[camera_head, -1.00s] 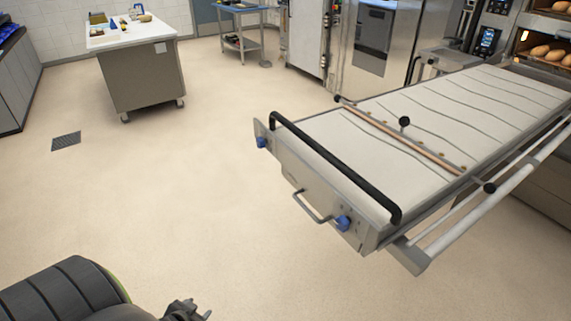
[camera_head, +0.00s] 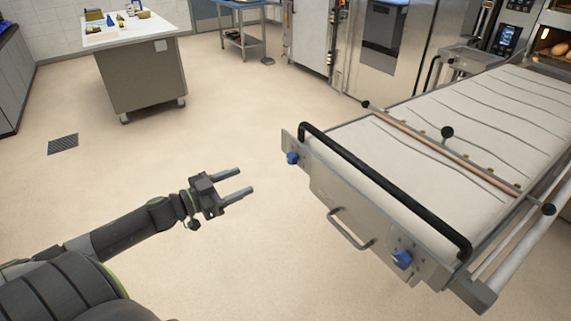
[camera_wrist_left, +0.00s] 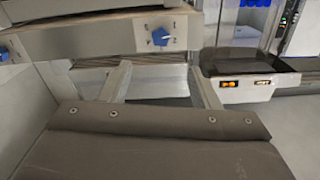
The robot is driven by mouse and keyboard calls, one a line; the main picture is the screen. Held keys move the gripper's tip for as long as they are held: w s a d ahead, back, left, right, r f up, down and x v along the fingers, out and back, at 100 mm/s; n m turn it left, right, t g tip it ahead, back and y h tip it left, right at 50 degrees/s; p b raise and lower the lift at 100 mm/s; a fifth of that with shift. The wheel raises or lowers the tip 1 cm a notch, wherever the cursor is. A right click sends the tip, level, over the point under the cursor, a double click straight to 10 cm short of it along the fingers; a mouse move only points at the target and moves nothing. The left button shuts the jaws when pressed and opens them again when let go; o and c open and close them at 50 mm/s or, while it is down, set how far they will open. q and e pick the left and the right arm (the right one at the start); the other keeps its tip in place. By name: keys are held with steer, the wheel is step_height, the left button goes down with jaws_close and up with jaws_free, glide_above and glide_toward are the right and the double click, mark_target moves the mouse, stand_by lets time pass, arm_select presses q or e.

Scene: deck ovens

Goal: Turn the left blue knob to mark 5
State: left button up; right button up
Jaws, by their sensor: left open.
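The left blue knob (camera_head: 292,158) sits near the left end of the loader's front metal panel, below the black handlebar. A second blue knob (camera_head: 402,259) sits near the panel's right end. My left gripper (camera_head: 246,180) is open and empty, in the air left of the loader, fingers pointing toward it and short of the left knob. In the left wrist view a blue knob (camera_wrist_left: 161,36) on a plate with small dark marks shows above and beyond the spread fingers (camera_wrist_left: 160,72); its setting is too small to read. My right gripper is not in view.
The black handlebar (camera_head: 385,190) runs above the panel, and a grey pull handle (camera_head: 350,230) juts out between the knobs. A white-topped worktable (camera_head: 145,75) stands at the back left. The floor left of the loader is clear.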

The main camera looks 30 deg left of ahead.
mark_target(289, 161)
arm_select(q)
steer(key=p+x, duration=0.4)
steer(key=x, duration=1)
steer(key=shift+a, duration=0.15)
steer(key=shift+w+d, duration=0.25)
steer(key=shift+w, duration=0.35)
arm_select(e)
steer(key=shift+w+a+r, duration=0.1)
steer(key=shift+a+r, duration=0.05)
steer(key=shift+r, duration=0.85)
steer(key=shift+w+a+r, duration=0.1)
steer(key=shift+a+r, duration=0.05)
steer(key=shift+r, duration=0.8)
arm_select(q)
steer(key=shift+c, duration=0.4)
steer(key=c, duration=0.9)
